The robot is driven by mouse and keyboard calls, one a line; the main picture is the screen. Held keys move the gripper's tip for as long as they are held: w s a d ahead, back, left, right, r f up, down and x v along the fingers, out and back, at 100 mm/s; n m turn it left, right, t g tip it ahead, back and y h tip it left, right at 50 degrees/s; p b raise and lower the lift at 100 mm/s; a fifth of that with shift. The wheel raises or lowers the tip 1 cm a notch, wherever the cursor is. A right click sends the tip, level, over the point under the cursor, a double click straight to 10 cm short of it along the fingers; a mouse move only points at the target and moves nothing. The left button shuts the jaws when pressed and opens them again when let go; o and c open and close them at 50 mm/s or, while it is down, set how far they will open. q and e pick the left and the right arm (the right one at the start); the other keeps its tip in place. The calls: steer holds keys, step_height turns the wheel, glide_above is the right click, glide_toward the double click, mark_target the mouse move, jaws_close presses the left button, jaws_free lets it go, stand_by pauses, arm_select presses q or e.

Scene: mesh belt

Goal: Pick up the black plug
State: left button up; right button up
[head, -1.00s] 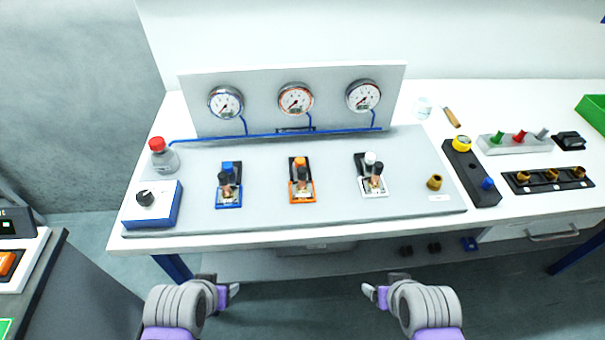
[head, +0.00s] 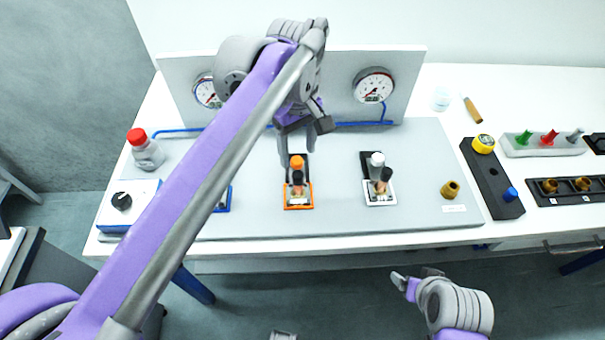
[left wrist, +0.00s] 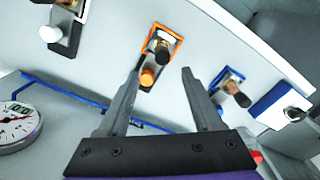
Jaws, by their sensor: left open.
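Several black-topped plugs stand on the grey panel, one per coloured station; I cannot tell which one is meant. One black plug (head: 297,179) stands at the orange-framed station in front of an orange cap (head: 297,162); it also shows in the left wrist view (left wrist: 163,47). Another (head: 385,175) is at the white-framed station. A third (left wrist: 239,98) is at the blue-framed station, which my left arm mostly hides in the head view. My left gripper (head: 297,157) is open and empty above the orange station, its fingers (left wrist: 161,75) pointing down toward it. My right gripper (head: 404,280) hangs in front of the table.
Pressure gauges (head: 374,85) stand on a board behind, with a blue tube along it. A red-capped bottle (head: 148,152) and a knob box (head: 127,205) are at left. A brass fitting (head: 450,189) and a dark block with yellow and blue knobs (head: 490,178) are at right.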

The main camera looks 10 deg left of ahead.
mark_target(298, 174)
arm_select(q)
steer(key=f, duration=0.7)
steer(key=shift+s+f, duration=0.3)
steer(key=shift+f, duration=0.1)
steer(key=shift+c, duration=0.2)
jaws_close()
